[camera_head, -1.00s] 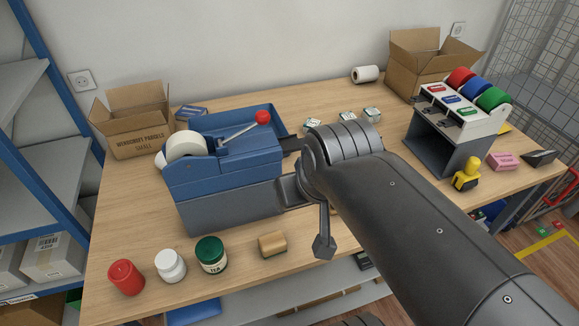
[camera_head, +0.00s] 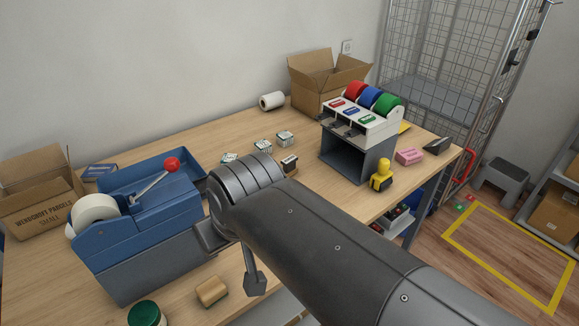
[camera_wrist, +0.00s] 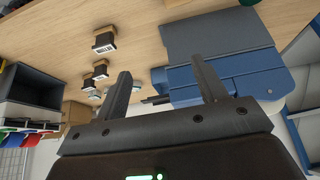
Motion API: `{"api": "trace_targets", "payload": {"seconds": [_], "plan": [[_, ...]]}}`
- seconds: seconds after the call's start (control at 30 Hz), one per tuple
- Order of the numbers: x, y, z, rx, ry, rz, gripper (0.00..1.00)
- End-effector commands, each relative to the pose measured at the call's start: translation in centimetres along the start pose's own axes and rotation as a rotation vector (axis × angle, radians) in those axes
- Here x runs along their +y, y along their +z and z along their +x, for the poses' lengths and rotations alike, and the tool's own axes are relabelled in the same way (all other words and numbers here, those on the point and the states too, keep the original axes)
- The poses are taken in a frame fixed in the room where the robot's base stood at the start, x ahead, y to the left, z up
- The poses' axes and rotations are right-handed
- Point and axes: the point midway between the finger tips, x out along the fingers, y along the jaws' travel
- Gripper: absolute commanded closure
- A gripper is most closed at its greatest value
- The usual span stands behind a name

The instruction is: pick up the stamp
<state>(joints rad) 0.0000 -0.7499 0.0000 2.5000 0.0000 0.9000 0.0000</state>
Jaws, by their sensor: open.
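A yellow piece with a round knob and a dark base (camera_head: 381,176) stands upright before the label-roll stand, and looks like a hand stamp. A small dark block with a white label (camera_head: 289,165) stands beyond my arm and could also be a stamp; I cannot tell which is meant. The wrist view shows similar dark labelled blocks, a nearer one (camera_wrist: 104,42) and a farther one (camera_wrist: 100,72), left of my fingers. My gripper (camera_wrist: 163,68) is open, with nothing between its fingers. In the head view my arm hides most of it.
The blue tape dispenser (camera_head: 140,235) with a red-knobbed lever stands close to my arm. The label-roll stand (camera_head: 358,135), a pink block (camera_head: 408,156) and an open carton (camera_head: 322,85) are at the right. A wood-and-green block (camera_head: 212,291) lies near the front edge.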

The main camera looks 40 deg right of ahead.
Motion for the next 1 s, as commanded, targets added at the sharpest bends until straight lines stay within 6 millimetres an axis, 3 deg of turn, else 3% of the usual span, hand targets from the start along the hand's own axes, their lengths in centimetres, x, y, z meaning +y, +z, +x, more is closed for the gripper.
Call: {"api": "trace_targets", "payload": {"seconds": [0.13, 0.3, 0.63, 0.77, 1.0], "plan": [[0.0, 0.0, 0.0, 0.000, 0.000, 0.000, 0.35], [0.0, 0.0, 0.0, 0.000, 0.000, 0.000, 0.22], [0.4, -0.5, 0.3, -0.020, 0.006, 0.000, 0.22], [1.7, -1.7, 1.5, -0.079, 0.021, -0.001, 0.22], [5.8, -4.4, 5.1, -0.228, 0.040, -0.004, 0.22]]}}
